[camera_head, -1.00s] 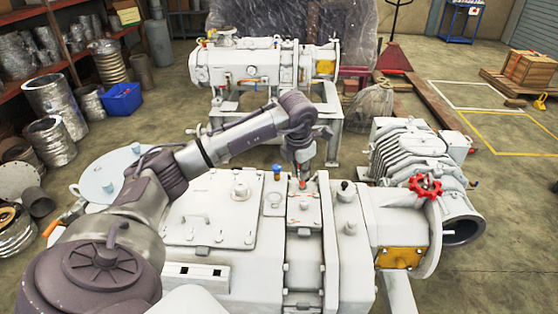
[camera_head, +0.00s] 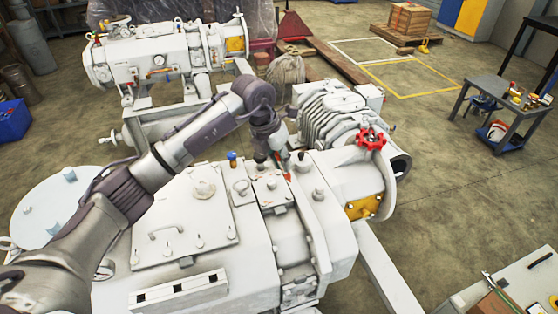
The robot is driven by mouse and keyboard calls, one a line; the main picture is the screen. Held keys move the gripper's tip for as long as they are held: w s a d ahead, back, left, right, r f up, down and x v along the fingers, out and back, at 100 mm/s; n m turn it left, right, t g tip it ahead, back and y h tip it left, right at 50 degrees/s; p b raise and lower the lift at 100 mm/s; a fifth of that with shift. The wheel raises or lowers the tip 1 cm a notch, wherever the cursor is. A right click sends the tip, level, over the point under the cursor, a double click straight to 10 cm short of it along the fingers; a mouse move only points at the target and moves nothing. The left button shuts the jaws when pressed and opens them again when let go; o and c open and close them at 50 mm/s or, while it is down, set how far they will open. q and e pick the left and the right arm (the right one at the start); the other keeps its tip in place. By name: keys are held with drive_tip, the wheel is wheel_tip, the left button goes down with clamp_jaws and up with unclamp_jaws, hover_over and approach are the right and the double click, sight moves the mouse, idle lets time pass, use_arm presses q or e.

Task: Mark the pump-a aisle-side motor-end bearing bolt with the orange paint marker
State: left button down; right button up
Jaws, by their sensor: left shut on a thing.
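A large white pump (camera_head: 215,268) fills the foreground, with a lid plate (camera_head: 185,215), small bolts and raised housings on top. My left arm reaches over it from the left. My left gripper (camera_head: 279,158) points down above the right part of the pump top. It is shut on what looks like the orange paint marker (camera_head: 287,177), of which only a small orange-red bit shows below the fingers. Whether its tip touches the pump, I cannot tell. The motor-end bearing bolt is too small or hidden to pick out. My right gripper is not in view.
A red handwheel (camera_head: 371,139) and ribbed motor-like block (camera_head: 340,108) stand right of the gripper. A blue-capped fitting (camera_head: 232,157) rises left of it. A second white pump (camera_head: 160,62) stands behind. A grey table (camera_head: 505,100) with tools is at right; floor between is clear.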

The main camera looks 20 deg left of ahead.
use_arm(q)
drive_tip(key=shift+a+f+b, duration=0.1)
drive_tip(key=shift+f+b, duration=0.55)
drive_tip(key=shift+f, duration=0.65)
wheel_tip(320, 180, down, 2)
drive_tip(key=shift+f+b, duration=0.15)
drive_tip(key=shift+b, duration=0.9)
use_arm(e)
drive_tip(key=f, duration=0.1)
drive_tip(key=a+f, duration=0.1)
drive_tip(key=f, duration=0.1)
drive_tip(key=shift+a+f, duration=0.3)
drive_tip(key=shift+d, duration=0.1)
use_arm(q)
drive_tip(key=shift+f+b, duration=0.5)
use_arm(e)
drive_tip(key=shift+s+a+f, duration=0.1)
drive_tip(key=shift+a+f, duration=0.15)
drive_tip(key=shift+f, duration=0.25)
